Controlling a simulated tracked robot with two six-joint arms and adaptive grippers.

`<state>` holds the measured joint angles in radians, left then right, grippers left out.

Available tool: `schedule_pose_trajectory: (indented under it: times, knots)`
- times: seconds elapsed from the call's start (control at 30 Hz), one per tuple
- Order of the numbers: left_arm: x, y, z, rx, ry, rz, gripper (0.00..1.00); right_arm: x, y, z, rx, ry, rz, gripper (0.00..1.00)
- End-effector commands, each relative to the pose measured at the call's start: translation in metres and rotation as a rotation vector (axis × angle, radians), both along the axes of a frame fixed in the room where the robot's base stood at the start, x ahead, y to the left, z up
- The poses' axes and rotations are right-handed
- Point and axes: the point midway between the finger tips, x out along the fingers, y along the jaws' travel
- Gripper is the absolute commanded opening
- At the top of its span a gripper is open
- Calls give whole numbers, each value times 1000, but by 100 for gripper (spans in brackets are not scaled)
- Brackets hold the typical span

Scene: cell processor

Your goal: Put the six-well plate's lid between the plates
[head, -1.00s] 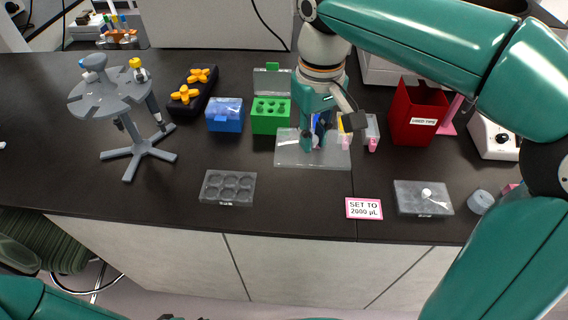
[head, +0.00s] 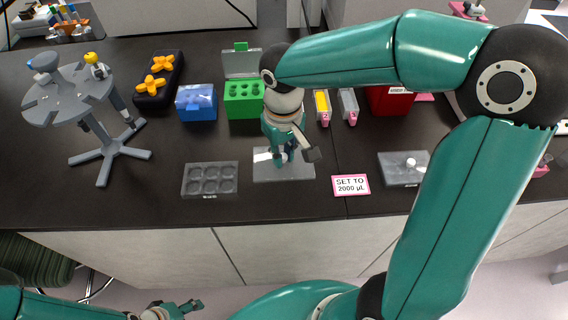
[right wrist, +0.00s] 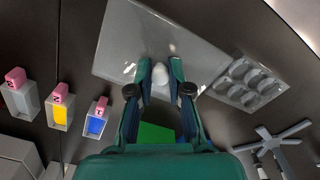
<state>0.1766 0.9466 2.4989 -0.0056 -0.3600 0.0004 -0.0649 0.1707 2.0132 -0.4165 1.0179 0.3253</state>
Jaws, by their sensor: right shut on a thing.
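The lid (head: 262,173) is a clear, flat rectangle with a white knob, right of the six-well plate (head: 210,191) and left of the pink-edged sign. My right gripper (head: 283,160) points down and is shut on the lid's knob. In the right wrist view the knob (right wrist: 161,76) sits between the two fingertips, with the lid (right wrist: 125,45) spread beyond them. I cannot tell whether the lid touches the bench. A second grey plate (head: 396,175) with a white piece on top lies to the right. My left gripper (head: 190,306) is low at the bottom edge, its opening unclear.
A pink-edged sign (head: 350,185) lies between the lid and the right plate. Behind stand a green rack (head: 243,103), a blue box (head: 197,103), reagent troughs (head: 322,107) and a red bin (head: 388,100). A grey pipette stand (head: 98,150) is at left.

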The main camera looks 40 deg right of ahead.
Motion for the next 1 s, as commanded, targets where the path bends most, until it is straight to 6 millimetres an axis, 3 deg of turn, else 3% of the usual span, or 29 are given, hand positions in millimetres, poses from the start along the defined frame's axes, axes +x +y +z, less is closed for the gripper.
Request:
schedule_pose_trajectory:
  times: [0.43, 0.83, 0.87, 1.0]
  knots:
    - [0, 0, 1, 0, 0, 0, 56, 0, 0, -47, -1, 3, 2, 0]
    - [0, 0, -2, 0, 0, 0, 56, 1, 1, -54, 0, 0, 3, 0]
    - [0, 0, -1, 0, 0, 0, 56, 1, 1, -53, 0, 0, 4, 21]
    - [0, 0, -1, 0, 0, 0, 56, 1, 1, -52, 0, 0, 4, 43]
